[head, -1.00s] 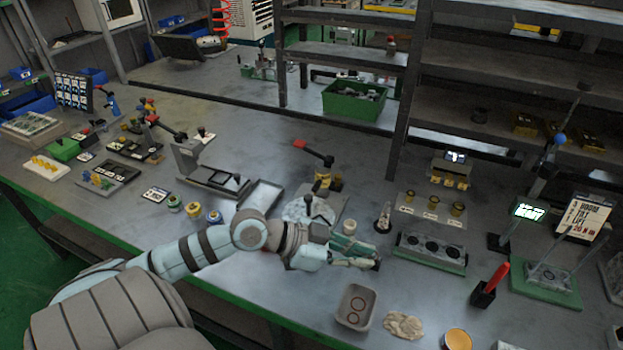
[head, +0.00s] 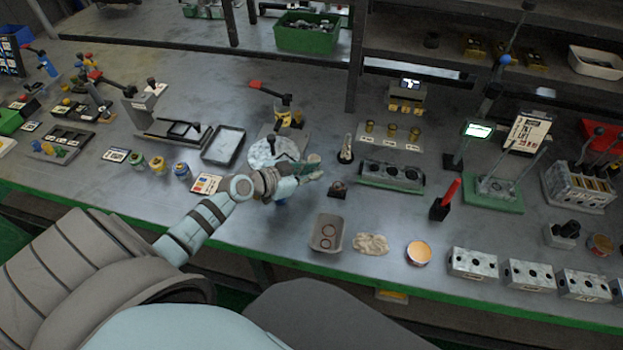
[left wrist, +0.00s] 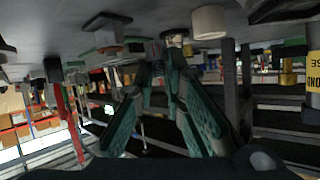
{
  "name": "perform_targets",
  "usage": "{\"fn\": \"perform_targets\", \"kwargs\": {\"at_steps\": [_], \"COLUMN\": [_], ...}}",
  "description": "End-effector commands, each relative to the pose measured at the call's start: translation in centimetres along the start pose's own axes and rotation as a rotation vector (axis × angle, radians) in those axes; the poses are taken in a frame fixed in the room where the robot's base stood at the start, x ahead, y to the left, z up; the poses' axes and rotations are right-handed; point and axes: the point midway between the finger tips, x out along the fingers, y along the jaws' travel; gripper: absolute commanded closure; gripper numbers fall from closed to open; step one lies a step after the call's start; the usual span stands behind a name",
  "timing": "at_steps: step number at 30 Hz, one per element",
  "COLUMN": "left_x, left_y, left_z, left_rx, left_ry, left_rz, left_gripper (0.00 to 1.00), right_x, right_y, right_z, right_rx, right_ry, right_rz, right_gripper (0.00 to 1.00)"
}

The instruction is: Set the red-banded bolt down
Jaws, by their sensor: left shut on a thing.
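My left gripper (head: 312,168) is over the middle of the bench, beside a pale round plate (head: 262,152). Its teal fingers also show in the left wrist view (left wrist: 165,60), close together at the tips. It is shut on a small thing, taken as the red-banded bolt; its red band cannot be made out. A small dark block (head: 338,189) stands just right of the gripper. My right gripper is in neither view.
A grey tray with two rings (head: 327,232), a beige cloth (head: 371,244) and an orange-topped tin (head: 419,252) lie near the front edge. A block with several holes (head: 391,176) stands right. A red-handled tool (head: 446,199) stands upright in a black holder.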

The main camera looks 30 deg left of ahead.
Motion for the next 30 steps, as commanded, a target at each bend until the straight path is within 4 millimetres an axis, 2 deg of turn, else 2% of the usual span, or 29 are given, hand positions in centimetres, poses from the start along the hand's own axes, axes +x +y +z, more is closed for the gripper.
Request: {"fn": "perform_targets", "kwargs": {"at_steps": [3,5,15,16,19,30], "left_x": [1.2,1.6,1.6,1.6,1.6,1.2], "left_y": [0.4,0.5,0.5,0.5,0.5,0.4], "left_z": [2.6,3.4,3.4,3.3,3.3,3.0], "left_rx": [-0.001,-0.002,-0.001,-0.001,0.000,0.001], "left_ry": [0.000,0.000,-0.001,-0.001,-0.001,-0.002], "left_rz": [0.000,0.000,0.001,0.001,0.001,0.001], "left_gripper": [1.00,1.00,1.00,0.84,0.69,0.69], "right_x": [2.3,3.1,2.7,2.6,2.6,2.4], "right_y": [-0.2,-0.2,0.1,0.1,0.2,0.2], "right_z": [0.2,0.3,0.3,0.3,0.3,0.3], "right_rx": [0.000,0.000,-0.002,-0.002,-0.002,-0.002], "right_ry": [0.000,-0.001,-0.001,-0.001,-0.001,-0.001], "right_rz": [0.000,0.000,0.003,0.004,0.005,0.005], "right_gripper": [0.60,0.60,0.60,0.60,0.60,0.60]}}
